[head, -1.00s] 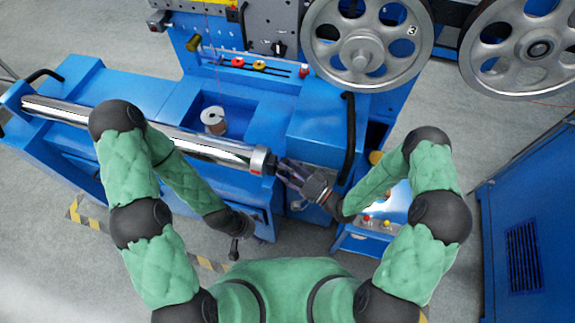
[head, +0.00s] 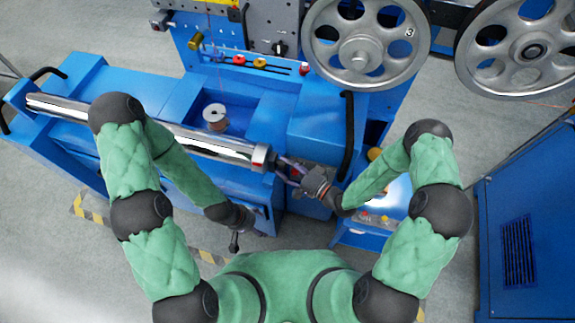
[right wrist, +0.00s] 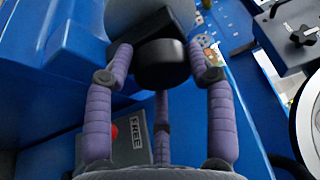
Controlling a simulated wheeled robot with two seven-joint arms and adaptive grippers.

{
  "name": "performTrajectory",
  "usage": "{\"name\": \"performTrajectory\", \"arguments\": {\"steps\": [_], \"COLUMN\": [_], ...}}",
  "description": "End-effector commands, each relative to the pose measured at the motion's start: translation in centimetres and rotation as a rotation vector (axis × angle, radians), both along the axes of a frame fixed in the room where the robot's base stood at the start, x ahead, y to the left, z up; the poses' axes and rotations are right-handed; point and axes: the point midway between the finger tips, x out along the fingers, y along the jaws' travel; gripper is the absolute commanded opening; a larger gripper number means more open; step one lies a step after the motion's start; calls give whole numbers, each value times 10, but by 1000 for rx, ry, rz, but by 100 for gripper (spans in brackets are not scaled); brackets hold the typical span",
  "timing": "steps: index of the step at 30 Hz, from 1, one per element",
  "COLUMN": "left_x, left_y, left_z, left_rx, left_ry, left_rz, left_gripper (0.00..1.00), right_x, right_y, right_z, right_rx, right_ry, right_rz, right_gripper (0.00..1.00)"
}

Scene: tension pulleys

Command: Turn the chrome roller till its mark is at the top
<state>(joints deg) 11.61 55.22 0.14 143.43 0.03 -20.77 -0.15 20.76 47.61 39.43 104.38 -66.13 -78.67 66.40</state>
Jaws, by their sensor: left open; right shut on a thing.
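The chrome roller (head: 205,144) lies along the front of the blue machine in the head view, partly hidden behind my left arm. A grey collar (head: 260,157) sits at its right end; I cannot make out the mark's position. My right gripper (head: 285,169) is at the roller's right end, shut on its dark end knob. In the right wrist view its purple fingers stand around the black knob (right wrist: 162,64). My left gripper (head: 242,227) is open, below the roller and apart from it, in front of the machine; its fingers are hard to make out.
A copper-coloured spool (head: 215,117) stands in a recess behind the roller. A black curved handle (head: 347,135) rises right of my right gripper. Large grey wheels (head: 365,55) hang at the back. A blue cabinet (head: 520,240) stands at the right. The floor has yellow-black striping.

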Motion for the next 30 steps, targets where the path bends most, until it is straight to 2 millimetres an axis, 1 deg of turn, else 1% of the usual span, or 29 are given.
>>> {"name": "performTrajectory", "arguments": {"steps": [1,4,5,6,7,18,22,26,30], "left_x": [0,0,0,0,0,0,0,0,0], "left_y": [0,0,0,0,0,0,0,0,0], "left_z": [1,1,1,1,1,0,0,0,0], "left_rx": [0,0,0,0,0,0,0,0,0], "left_ry": [0,0,0,0,0,0,0,0,0], "left_rz": [0,0,0,0,0,0,0,0,0], "left_gripper": [74,74,74,74,74,74,74,74,74], "right_x": [8,8,8,8,8,4,1,-6,-20], "right_y": [-5,-5,-5,-5,-5,-3,-5,-15,-33], "right_z": [6,6,6,6,6,3,2,2,2], "right_rx": [2,1,1,1,2,2,3,3,2], "right_ry": [-24,-25,-25,-25,-24,-13,-10,-8,-8], "right_rz": [-14,-14,-14,-15,-15,-9,-8,-11,-14], "right_gripper": [22,22,58,69,74,74,74,74,74]}}
